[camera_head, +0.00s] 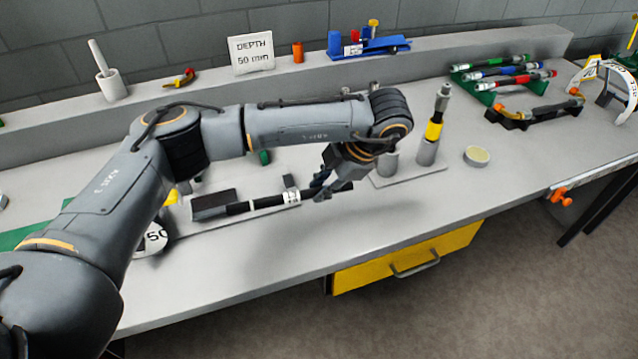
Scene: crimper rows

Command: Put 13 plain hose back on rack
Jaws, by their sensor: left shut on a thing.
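My left gripper (328,188) is shut on the right end of a black hose (240,208) with a white label band (291,198). The print on the label is too small to read. The hose lies roughly level by a dark block (213,200), and I cannot tell whether it still touches its support. A green rack (484,86) at the back right holds several hoses with green, blue and red bands. My right gripper is not in view.
A grey stand (432,173) holds an upright hose with a yellow band (434,130). Beside it is a round dish (476,156). Another hose rests on a black cradle (513,122). A sign (251,53) stands on the back ledge.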

